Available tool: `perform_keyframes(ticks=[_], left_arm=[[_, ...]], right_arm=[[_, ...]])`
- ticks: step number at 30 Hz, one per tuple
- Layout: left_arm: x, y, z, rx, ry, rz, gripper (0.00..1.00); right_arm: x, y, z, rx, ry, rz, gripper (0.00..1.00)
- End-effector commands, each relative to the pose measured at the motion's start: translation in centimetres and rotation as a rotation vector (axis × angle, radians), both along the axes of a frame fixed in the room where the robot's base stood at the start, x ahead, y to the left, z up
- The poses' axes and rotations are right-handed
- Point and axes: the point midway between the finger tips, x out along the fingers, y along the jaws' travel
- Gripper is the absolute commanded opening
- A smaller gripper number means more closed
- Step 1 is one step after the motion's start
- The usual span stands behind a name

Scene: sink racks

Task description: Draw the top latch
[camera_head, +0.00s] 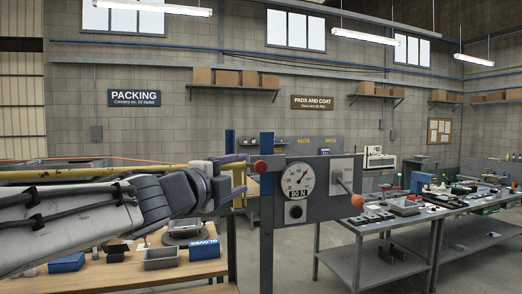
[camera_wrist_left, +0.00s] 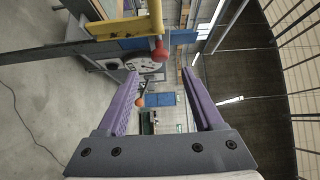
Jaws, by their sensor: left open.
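A red knob (camera_head: 260,166) sits near the top of a blue-grey post, beside a yellow bar. The red knob also shows in the left wrist view (camera_wrist_left: 160,52). My left gripper (camera_head: 246,173) is open, its purple fingers spread one above the other in the head view, just left of the knob. In the left wrist view the gripper (camera_wrist_left: 161,75) has an empty gap, with the knob beyond the fingertips. I cannot tell whether the fingers touch anything. My right gripper is not in view.
A grey panel (camera_head: 309,193) right of the post carries a dial gauge (camera_head: 299,181) and a lever with an orange knob (camera_head: 357,201). A wooden bench (camera_head: 133,275) with bins is below my left arm. A grey workbench (camera_head: 385,228) with parts stands at right.

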Motion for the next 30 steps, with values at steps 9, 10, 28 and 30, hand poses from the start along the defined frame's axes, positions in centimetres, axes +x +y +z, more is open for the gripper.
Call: perform_keyframes(ticks=[9,10,28,30], left_arm=[[4.4,-2.3,-0.1,0.003,0.0,-0.004,0.68],[4.9,-2.6,-0.1,0.003,0.001,-0.004,0.68],[9.1,-4.7,0.0,0.002,-0.002,-0.001,0.68],[9.1,-4.7,0.0,0.002,-0.002,-0.001,0.68]], right_arm=[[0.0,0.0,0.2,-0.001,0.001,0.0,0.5],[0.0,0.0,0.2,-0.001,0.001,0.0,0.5],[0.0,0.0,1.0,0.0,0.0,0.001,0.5],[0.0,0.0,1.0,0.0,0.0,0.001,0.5]])
